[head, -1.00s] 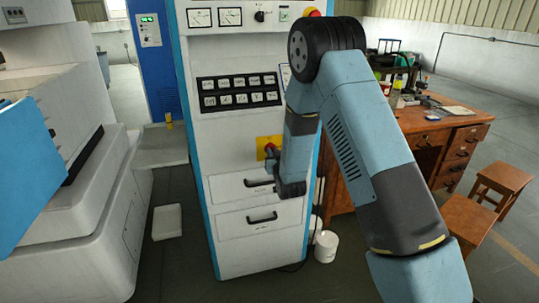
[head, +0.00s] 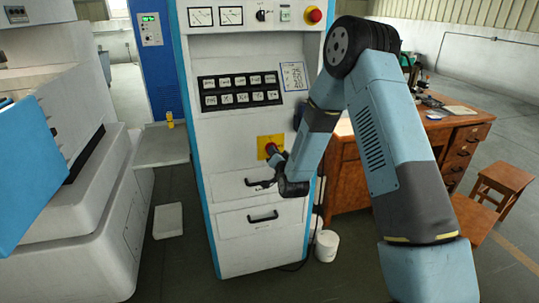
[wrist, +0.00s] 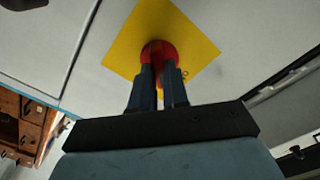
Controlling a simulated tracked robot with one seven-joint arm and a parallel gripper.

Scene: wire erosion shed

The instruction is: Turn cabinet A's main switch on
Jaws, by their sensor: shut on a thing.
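The main switch is a red rotary handle on a square yellow plate (head: 265,141), low on the front of a white cabinet (head: 225,125) with blue edges. The wrist view shows the red handle (wrist: 159,48) in front of the yellow plate (wrist: 190,25). My gripper (wrist: 160,75) has its two dark fingers closed around the handle, one on each side. In the head view my gripper (head: 274,155) reaches the plate from the lower right. The fingers cover part of the handle, so its exact angle is hard to tell.
Two drawers with black handles (head: 262,218) lie below the switch. A black button panel (head: 240,91) and a red knob (head: 314,15) are above. A wooden desk (head: 425,150) and stools stand right, a white machine (head: 60,210) left. A white bucket (head: 327,245) stands by the cabinet.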

